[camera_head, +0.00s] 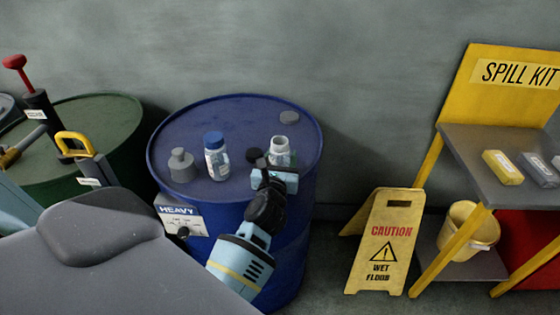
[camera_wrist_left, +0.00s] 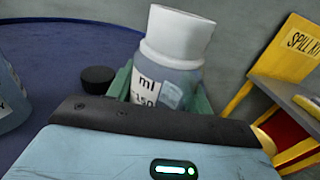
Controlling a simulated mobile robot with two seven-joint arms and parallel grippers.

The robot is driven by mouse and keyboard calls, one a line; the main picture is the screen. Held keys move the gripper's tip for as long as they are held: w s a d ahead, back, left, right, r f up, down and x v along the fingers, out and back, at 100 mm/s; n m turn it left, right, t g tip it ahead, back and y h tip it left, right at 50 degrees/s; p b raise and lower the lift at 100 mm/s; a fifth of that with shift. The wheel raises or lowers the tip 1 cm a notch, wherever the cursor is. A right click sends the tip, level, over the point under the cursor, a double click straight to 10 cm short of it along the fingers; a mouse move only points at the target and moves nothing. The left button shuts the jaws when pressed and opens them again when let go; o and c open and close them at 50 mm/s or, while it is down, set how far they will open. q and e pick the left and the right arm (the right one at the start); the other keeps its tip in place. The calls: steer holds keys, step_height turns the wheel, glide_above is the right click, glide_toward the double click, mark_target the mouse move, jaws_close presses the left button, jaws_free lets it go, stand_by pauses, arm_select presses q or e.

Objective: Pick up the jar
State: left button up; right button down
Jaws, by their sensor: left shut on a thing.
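A small clear jar with a white cap and a printed label (camera_head: 280,155) stands upright on the blue drum (camera_head: 240,187), near its right side. In the left wrist view the jar (camera_wrist_left: 165,80) is close up, its label marked "ml". My left gripper (camera_head: 275,172) reaches in from the front and is shut on the jar, with greenish fingers on either side of it. The jar's lower part is hidden behind the gripper body. I cannot tell whether its base touches the drum top. My right gripper is not in view.
A yellow wet-floor sign (camera_head: 383,245) and a yellow spill-kit stand (camera_head: 500,75) are at the right.

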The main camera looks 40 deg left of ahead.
mark_target(281, 145)
arm_select(q)
steer(key=shift+r, duration=0.15)
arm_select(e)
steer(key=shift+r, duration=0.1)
